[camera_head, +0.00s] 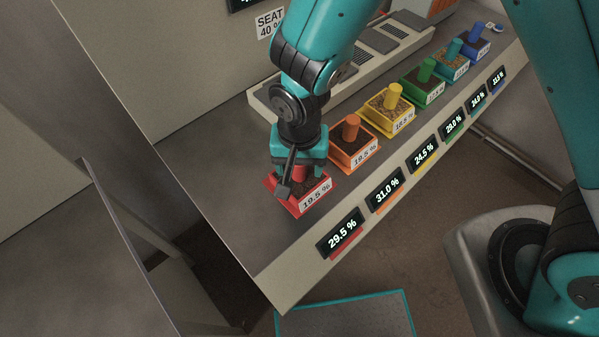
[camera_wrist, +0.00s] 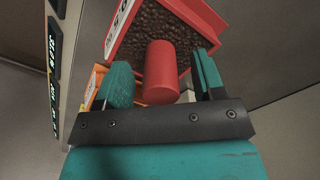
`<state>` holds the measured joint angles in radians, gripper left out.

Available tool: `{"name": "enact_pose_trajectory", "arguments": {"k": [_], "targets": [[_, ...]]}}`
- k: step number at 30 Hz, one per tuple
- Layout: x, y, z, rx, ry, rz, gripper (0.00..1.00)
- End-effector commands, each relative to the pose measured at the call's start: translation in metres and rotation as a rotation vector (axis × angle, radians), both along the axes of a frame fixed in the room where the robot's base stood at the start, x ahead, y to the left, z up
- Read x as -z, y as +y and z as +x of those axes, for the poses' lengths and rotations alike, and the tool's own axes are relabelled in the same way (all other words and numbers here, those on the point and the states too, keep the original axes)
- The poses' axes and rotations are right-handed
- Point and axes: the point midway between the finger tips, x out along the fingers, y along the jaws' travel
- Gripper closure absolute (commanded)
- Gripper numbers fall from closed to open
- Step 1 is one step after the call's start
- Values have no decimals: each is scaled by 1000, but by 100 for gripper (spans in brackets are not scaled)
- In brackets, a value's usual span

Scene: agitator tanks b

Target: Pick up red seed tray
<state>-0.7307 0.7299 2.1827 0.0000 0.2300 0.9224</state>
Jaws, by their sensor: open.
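The red seed tray (camera_head: 316,198) stands at the near left end of the bench's row of trays, with a label reading 19.5 %. It holds dark seeds and has an upright red cylindrical handle. In the wrist view the tray (camera_wrist: 201,17) lies beyond my fingers, and its red handle (camera_wrist: 161,72) is between them. My gripper (camera_head: 297,178) is over the tray, pointing down. In the wrist view my gripper (camera_wrist: 160,85) is open, with one teal finger on each side of the handle. Whether either finger touches the handle I cannot tell.
An orange tray (camera_head: 355,157) is close beside the red one, then a yellow tray (camera_head: 398,128), a green tray (camera_head: 432,95) and blue ones beyond. A slotted rack (camera_head: 375,40) runs behind. Percent displays line the bench's front edge. The bench (camera_head: 245,215) is bare left of the red tray.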

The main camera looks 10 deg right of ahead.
Motion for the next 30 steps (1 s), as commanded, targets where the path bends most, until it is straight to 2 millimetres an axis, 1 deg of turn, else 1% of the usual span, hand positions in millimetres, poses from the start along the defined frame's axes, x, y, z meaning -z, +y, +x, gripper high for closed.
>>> {"name": "enact_pose_trajectory", "arguments": {"k": [3, 10, 11, 12, 14, 15, 17, 18, 26, 30], "targets": [[9, 0, 0, 0, 0, 0, 37], [11, 0, 0, 0, -1, 1, 37], [11, 0, 0, 0, -1, 1, 42], [11, 0, 0, 0, -1, 1, 51], [11, 0, 0, 0, -1, 1, 65], [11, 0, 0, 0, -1, 1, 74], [11, 0, 0, 0, -1, 1, 88], [11, 0, 0, 0, -1, 1, 97], [10, 0, 0, 0, -1, 2, 97], [3, 1, 1, 0, -3, 3, 97]]}}
